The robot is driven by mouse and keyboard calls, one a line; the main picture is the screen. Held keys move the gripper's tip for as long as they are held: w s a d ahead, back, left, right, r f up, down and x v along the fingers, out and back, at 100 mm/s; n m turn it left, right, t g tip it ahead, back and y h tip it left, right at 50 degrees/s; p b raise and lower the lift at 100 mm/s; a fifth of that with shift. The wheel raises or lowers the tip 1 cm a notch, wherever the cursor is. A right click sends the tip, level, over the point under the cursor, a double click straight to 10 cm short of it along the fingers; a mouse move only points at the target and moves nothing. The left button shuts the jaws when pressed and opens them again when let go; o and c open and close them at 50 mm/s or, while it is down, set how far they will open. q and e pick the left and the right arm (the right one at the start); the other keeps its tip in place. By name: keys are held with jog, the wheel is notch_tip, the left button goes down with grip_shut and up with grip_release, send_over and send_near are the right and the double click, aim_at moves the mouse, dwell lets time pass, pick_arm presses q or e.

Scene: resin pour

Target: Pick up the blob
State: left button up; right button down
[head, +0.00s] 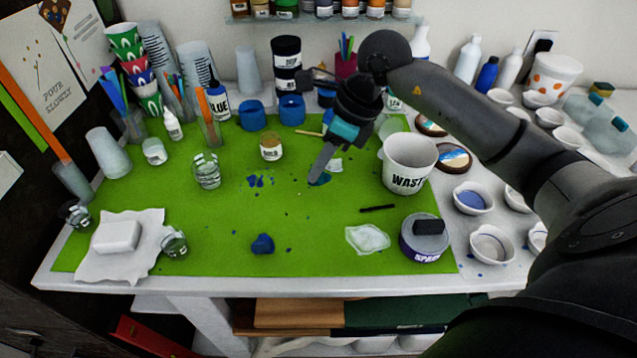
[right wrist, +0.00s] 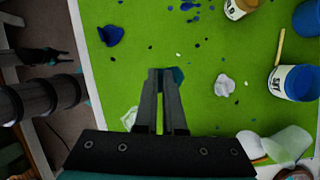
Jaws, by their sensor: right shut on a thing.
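A teal-blue blob (head: 323,180) lies low over the middle of the green mat (head: 320,220), at the tips of my right gripper (head: 318,181). In the right wrist view, the blob (right wrist: 179,74) shows at the fingertips of my right gripper (right wrist: 166,72), partly hidden by the fingers. The jaws are shut on it, and the fingers point down. I cannot tell whether the blob still touches the mat. Dark parts of my left arm (right wrist: 45,97) show at the left of the right wrist view, where its jaws are unclear.
A dark blue blob (head: 262,244) lies near the mat's front, with blue bits (head: 260,181) farther back. A white blob (head: 335,165) lies just behind the gripper. A WASTE cup (head: 408,165) stands right. A clear puddle (head: 367,239) and lidded purple jar (head: 424,243) are front right.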

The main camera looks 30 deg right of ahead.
notch_tip(320, 180, up, 18)
jog(key=w+d+p, duration=0.1)
jog(key=p, duration=0.5)
jog(key=shift+w+d+f, duration=0.15)
jog(key=shift+w+d, duration=0.05)
jog(key=shift+d, duration=0.05)
dwell(0.5)
dwell(0.4)
